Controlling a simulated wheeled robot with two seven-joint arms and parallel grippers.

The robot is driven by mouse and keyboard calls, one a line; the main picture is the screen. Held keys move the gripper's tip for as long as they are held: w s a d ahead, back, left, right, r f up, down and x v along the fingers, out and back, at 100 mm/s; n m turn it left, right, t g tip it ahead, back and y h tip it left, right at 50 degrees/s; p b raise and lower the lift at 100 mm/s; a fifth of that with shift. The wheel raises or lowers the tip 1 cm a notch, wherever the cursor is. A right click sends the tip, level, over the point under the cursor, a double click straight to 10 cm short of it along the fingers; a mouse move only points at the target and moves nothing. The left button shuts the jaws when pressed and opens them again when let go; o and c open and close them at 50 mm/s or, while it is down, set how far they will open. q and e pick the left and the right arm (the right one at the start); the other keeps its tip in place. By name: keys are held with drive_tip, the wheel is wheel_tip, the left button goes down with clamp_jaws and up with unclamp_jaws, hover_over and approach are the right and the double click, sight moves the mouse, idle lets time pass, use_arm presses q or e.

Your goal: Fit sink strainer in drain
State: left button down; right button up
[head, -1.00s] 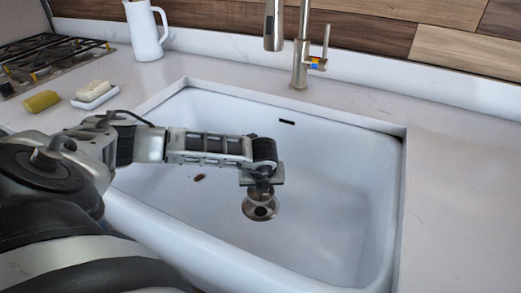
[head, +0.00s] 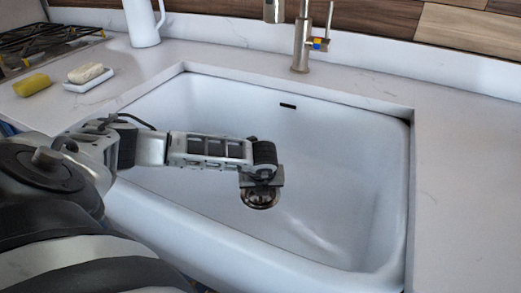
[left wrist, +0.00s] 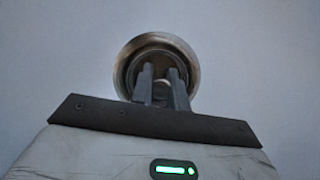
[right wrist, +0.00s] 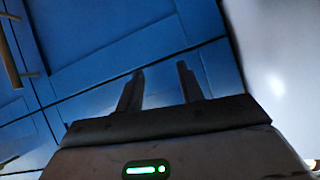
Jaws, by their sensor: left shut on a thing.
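The metal drain (head: 259,205) lies in the floor of the white sink (head: 330,165). My left gripper (head: 261,187) points down directly over it and hides much of it. In the left wrist view the drain ring (left wrist: 124,68) surrounds the fingertips (left wrist: 163,80). The left fingers are shut on the strainer (left wrist: 162,88), whose light knob shows between them. The strainer is at the drain; whether it is fully seated I cannot tell. My right gripper (right wrist: 158,85) is open and empty in the right wrist view.
Blue cabinet fronts (right wrist: 110,45) face my right gripper.

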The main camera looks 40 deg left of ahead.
use_arm(q)
drive_tip(key=shift+f, duration=0.15)
drive_tip(key=c, duration=1.3)
unclamp_jaws()
drive_tip(key=v, duration=1.6)
drive_tip(key=shift+p, duration=0.3)
drive_tip(key=shift+a, duration=0.1)
